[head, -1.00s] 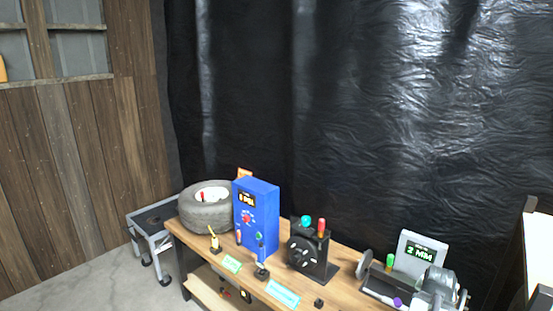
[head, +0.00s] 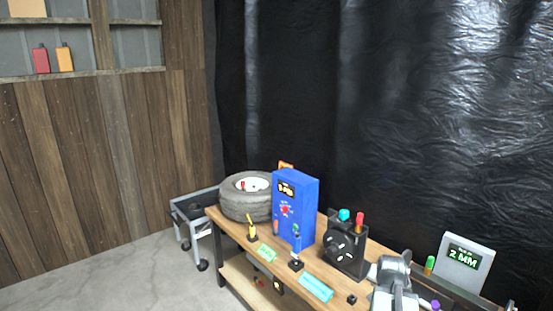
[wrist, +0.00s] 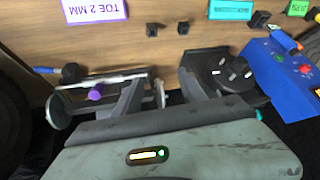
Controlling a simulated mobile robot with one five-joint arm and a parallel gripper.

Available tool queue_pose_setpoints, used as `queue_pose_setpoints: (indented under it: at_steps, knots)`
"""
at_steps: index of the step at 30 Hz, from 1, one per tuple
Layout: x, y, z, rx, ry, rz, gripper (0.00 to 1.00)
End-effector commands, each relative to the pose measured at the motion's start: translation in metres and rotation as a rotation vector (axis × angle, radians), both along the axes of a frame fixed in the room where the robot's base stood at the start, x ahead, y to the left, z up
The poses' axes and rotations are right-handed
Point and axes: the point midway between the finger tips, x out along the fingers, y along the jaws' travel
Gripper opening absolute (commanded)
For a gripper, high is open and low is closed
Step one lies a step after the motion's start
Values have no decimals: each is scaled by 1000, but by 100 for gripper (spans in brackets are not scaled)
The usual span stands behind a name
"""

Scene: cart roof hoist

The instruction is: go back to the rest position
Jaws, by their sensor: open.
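My gripper (wrist: 160,95) shows in the wrist view as two dark grey jaws spread apart, with only bare wood and small bench parts seen between and beyond them. In the head view, my grey arm end (head: 394,284) is over the right part of the wooden workbench (head: 232,228), just right of a black device with a round dial (head: 343,246). The jaws hold nothing that I can see. In the head view the fingertips are too small to make out.
A blue box with a display (head: 296,208) and a tire (head: 245,204) stand on the bench's left part. A grey "2 MM" display (head: 465,263) stands at the right. A grey cart (head: 193,212) is beyond the left end. The floor (head: 120,275) at left is clear.

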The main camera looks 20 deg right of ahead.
Motion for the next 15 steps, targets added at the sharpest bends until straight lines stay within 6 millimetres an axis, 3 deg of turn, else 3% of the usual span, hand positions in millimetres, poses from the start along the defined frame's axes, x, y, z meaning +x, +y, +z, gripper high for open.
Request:
queue_pose_setpoints:
  at_steps: [1, 3, 7, 11, 12, 15]
  knots:
    - [27, 38, -14, 8, 9, 71, 49]
    - [58, 91, -26, 21, 32, 170, 49]
    - [96, 198, -49, 47, 95, 359, 49]
    - [108, 305, -72, 72, 187, 554, 49]
    - [107, 335, -79, 79, 219, 612, 49]
    - [94, 399, -94, 95, 312, 743, 49]
